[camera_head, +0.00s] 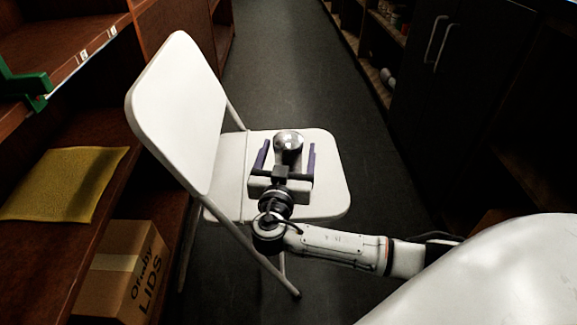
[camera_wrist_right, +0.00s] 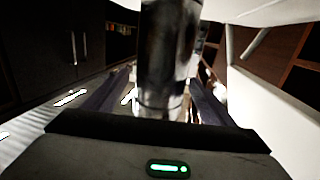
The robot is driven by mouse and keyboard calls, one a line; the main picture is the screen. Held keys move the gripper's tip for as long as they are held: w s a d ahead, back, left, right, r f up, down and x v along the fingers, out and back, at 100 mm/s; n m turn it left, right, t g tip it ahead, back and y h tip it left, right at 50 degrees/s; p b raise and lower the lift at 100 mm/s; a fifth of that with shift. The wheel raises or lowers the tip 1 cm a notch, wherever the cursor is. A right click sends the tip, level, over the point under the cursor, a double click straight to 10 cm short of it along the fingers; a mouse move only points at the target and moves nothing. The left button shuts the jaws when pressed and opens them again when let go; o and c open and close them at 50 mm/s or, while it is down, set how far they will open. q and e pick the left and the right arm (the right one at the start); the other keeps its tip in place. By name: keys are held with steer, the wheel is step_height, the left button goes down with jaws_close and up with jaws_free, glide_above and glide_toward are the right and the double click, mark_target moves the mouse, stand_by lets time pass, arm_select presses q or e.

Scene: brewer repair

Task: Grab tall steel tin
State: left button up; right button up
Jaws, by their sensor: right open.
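The tall steel tin (camera_head: 288,141) stands on the seat of the white folding chair (camera_head: 330,190). Its shiny rounded top shows in the head view. My right gripper (camera_head: 287,150) is open, with one dark finger on each side of the tin. In the right wrist view the tin (camera_wrist_right: 166,60) rises upright between the two fingers (camera_wrist_right: 162,90), with visible space on both sides. The tin's lower part is partly hidden by the gripper body. My left gripper is not in view.
The chair's backrest (camera_head: 178,105) rises just left of the seat. Wooden shelves at left hold a yellow cloth (camera_head: 66,183) and a cardboard box (camera_head: 122,272) marked LIDS. Dark cabinets (camera_head: 462,75) stand at right. The floor aisle (camera_head: 275,55) behind the chair is clear.

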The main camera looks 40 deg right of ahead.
steer(key=x, duration=0.3)
steer(key=shift+w+d+b, duration=0.25)
steer(key=shift+b, duration=0.1)
steer(key=c, duration=1.3)
